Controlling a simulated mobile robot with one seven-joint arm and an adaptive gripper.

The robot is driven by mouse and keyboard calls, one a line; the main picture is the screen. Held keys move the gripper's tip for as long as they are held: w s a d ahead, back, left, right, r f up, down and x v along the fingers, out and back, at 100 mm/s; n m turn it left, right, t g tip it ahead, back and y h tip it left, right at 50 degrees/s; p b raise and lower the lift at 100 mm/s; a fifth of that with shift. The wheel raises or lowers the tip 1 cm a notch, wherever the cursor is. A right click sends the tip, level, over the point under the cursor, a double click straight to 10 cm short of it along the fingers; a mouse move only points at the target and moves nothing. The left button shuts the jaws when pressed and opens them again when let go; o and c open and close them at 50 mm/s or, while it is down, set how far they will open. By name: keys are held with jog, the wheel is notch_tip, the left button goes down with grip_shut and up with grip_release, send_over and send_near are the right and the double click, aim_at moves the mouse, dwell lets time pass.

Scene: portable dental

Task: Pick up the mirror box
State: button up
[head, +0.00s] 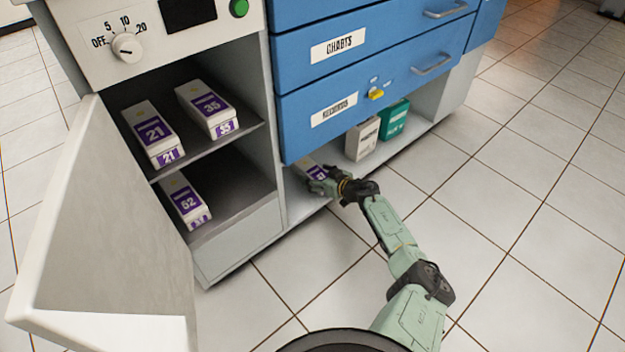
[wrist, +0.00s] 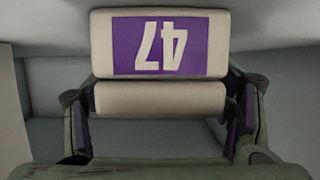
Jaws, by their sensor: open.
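No label reading "mirror" is legible, so I cannot tell which box is the mirror box. My gripper (head: 322,184) reaches into the low open shelf under the blue drawers. It is at a white box with a purple label (head: 309,169), partly hidden by the gripper. In the wrist view this box (wrist: 160,98) shows the number 47 upside down. My open fingers stand on its left and right sides, with no clear grip on it. On the same shelf, farther right, stand a pale box (head: 362,139) and a green box (head: 393,119); their print is too small to read.
The left cabinet, its white door (head: 110,230) open, holds purple-labelled boxes 21 (head: 153,132), 35 (head: 208,107) and what looks like 52 (head: 186,201). Blue drawers (head: 300,90) hang close above my gripper. The tiled floor (head: 520,200) to the right is clear.

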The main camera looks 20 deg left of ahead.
jog(key=shift+w+a, duration=0.2)
jog(key=shift+c, duration=0.4)
jog(key=c, duration=1.5)
jog(key=shift+r, duration=0.1)
